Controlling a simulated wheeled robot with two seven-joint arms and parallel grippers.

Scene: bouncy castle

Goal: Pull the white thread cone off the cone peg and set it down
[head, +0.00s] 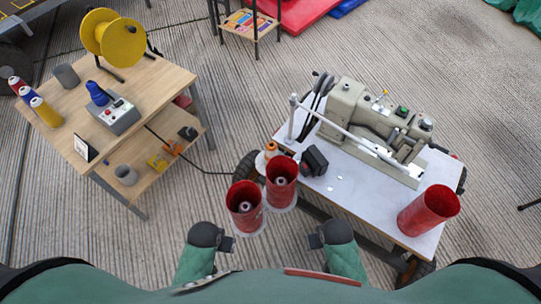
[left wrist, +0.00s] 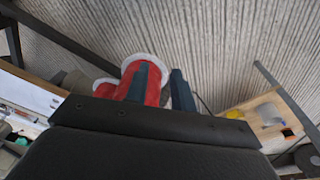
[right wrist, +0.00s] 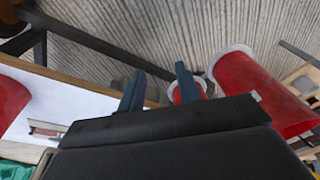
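I cannot make out a plainly white thread cone or its peg for certain. Two red, open-topped cylinders with white rims at their lower ends stand in front of me: a nearer one (head: 237,218) and a farther one (head: 275,192). Each has a pale ring inside. They also show in the left wrist view (left wrist: 153,92) and the right wrist view (right wrist: 262,88). My left gripper (head: 230,243) is open and empty, near and below the nearer cylinder. My right gripper (head: 314,242) is open and empty, right of both cylinders. Neither touches them.
A wooden table (head: 150,85) at left carries a yellow reel (head: 117,40) and several thread cones (head: 45,112). Floor lies between the tables.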

